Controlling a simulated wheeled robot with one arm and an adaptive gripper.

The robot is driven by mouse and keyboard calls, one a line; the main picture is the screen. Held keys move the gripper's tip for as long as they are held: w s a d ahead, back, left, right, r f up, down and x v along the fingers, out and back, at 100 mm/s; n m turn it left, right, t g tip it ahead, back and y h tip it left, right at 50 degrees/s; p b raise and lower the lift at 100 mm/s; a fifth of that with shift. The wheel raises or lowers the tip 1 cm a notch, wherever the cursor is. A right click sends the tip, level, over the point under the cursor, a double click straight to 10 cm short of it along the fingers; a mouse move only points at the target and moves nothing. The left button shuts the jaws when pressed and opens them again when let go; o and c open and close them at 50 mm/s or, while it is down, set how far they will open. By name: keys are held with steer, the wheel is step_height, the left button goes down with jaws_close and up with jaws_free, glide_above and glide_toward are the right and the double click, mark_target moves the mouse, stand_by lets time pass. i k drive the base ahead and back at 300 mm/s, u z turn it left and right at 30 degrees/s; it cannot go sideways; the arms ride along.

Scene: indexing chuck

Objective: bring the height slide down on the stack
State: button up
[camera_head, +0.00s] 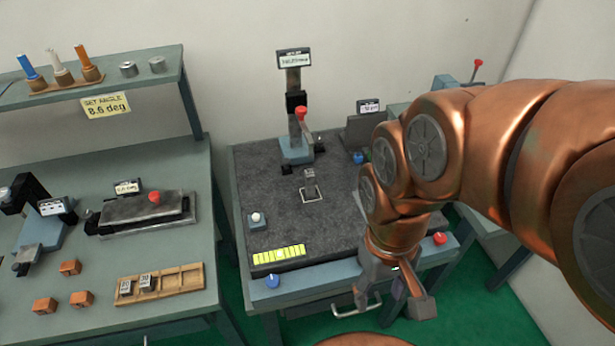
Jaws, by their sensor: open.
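The height gauge stands upright at the back of the dark surface plate. Its dark slide (296,101) sits partway up the column (294,80), with a red knob (301,112) in front and a display (294,58) on top. A small grey stack (310,186) stands inside a white outlined square on the plate, in front of the gauge; its separate pieces are too small to tell. My gripper (393,307) is open at the front edge of the plate's table, to the right of and nearer than the stack, apart from the gauge. My arm hides the plate's right side.
A display device (366,122) stands back right. The left bench (190,240) holds a wooden rack (160,284) and orange blocks (70,267). The plate's middle is mostly clear.

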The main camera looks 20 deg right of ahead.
mark_target(296, 102)
steer(key=z, duration=0.55)
steer(key=k, duration=1.25)
steer(key=u, duration=0.2)
steer(key=i, duration=0.6)
steer(key=u, duration=0.65)
steer(key=i, duration=0.95)
steer(key=z, duration=0.3)
